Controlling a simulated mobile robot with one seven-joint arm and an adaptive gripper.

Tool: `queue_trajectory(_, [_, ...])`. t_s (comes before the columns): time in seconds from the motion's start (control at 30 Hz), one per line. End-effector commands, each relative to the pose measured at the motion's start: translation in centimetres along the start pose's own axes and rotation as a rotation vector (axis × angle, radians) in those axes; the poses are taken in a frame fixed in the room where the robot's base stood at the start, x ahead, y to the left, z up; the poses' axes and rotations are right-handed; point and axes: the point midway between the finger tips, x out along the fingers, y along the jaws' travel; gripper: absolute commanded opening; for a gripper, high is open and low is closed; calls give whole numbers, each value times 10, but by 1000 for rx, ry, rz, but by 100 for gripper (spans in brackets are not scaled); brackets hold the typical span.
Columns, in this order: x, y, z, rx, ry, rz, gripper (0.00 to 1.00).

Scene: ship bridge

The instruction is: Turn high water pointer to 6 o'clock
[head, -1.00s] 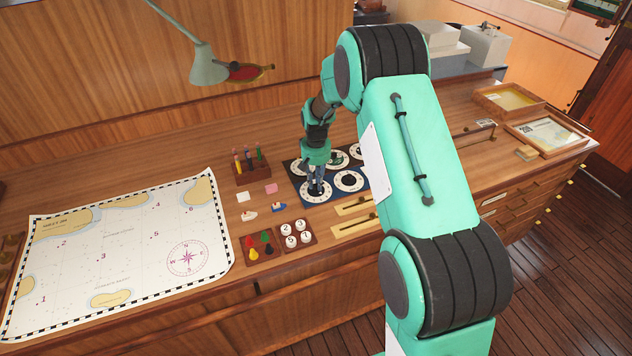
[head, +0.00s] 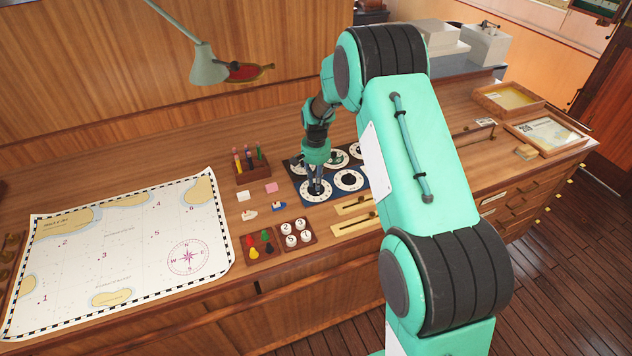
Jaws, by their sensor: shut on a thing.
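A dark blue board with white ring dials lies on the wooden chart desk. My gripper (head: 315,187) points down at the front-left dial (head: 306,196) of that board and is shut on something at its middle. The pointer itself is hidden by the fingers, so its direction cannot be read. A second dial (head: 349,180) shows to the right. More dials (head: 355,151) sit on a black board behind, partly hidden by my arm. The dial labels are too small to read, so I cannot tell which is high water.
A chart (head: 120,250) covers the left of the desk. A pen rack (head: 252,172), pink (head: 272,187) and white (head: 243,196) blocks, small boats (head: 279,207), a peg tray (head: 259,245) and a numbered-disc tray (head: 295,234) stand left of the dials. Brass sliders (head: 355,225) lie in front.

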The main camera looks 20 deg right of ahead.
Motion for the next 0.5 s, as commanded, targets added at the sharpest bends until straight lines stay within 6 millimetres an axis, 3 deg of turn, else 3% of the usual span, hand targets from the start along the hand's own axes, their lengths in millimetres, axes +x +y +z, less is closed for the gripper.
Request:
queue_trajectory(0.1, [2,0,2,-1,-5,1,0])
queue_trajectory(0.13, [2,0,2,-1,-5,1,22])
queue_trajectory(0.2, [2,0,2,-1,-5,1,36])
queue_trajectory(0.5, [0,0,1,-1,-2,0,37])
